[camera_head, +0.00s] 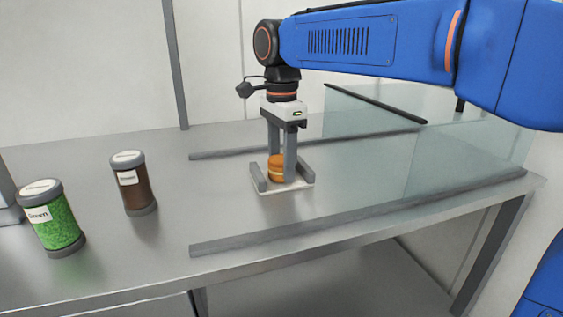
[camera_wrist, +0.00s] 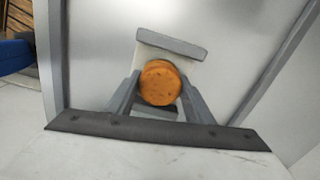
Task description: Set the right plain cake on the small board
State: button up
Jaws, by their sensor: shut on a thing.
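My gripper (camera_head: 281,168) points straight down, and its two grey fingers are shut on an orange-brown round cake (camera_head: 275,168). The cake has a pale line around its middle. It is over a small white board (camera_head: 285,189) with a grey rail on either side. I cannot tell whether the cake touches the board. In the wrist view the cake's speckled round top (camera_wrist: 160,82) shows between the fingers, and part of the board (camera_wrist: 151,58) shows beyond it. No other cake is in view.
A jar with green contents (camera_head: 57,222) and one with brown contents (camera_head: 135,188) stand at the left. Long grey rails run along the steel table (camera_head: 190,220), front (camera_head: 300,233) and back (camera_head: 225,153). Clear panels (camera_head: 385,150) stand at the right.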

aim_at(281, 158)
jog(key=o, duration=0.7)
jog(key=shift+f, duration=0.1)
notch_tip(281, 158, up, 12)
dwell(0.4)
